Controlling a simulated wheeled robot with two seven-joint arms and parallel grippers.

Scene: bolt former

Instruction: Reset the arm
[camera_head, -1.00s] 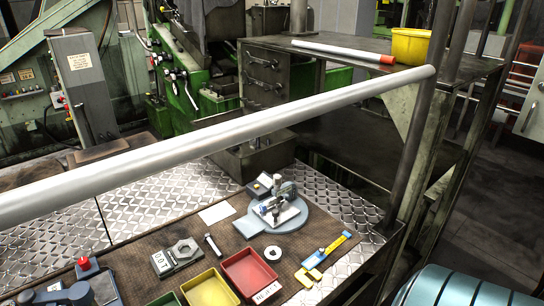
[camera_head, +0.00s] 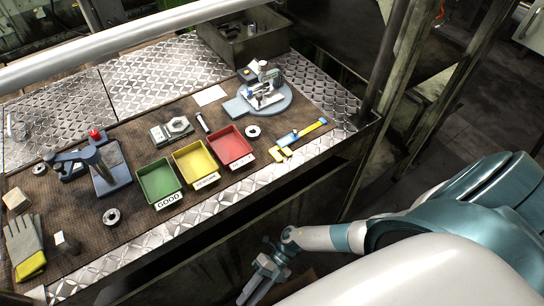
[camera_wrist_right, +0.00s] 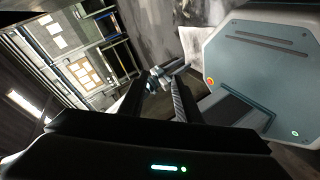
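My right arm comes in from the right in the head view. Its right gripper (camera_head: 256,288) hangs low in front of the workbench (camera_head: 215,203), below the front edge and clear of it. In the right wrist view the two dark fingers of this gripper (camera_wrist_right: 157,92) stand apart with nothing gripped between them. A small metallic part shows beyond the fingertips; I cannot tell what it is. My left gripper is not seen in the head view.
The bench holds a green bin (camera_head: 158,184), a yellow bin (camera_head: 195,165), a red bin (camera_head: 231,149), a measuring device (camera_head: 264,96), a blue press-like stand (camera_head: 104,170), a yellow-blue caliper (camera_head: 298,138) and gloves (camera_head: 22,245). A grey rail (camera_head: 120,42) crosses above. Floor at right is open.

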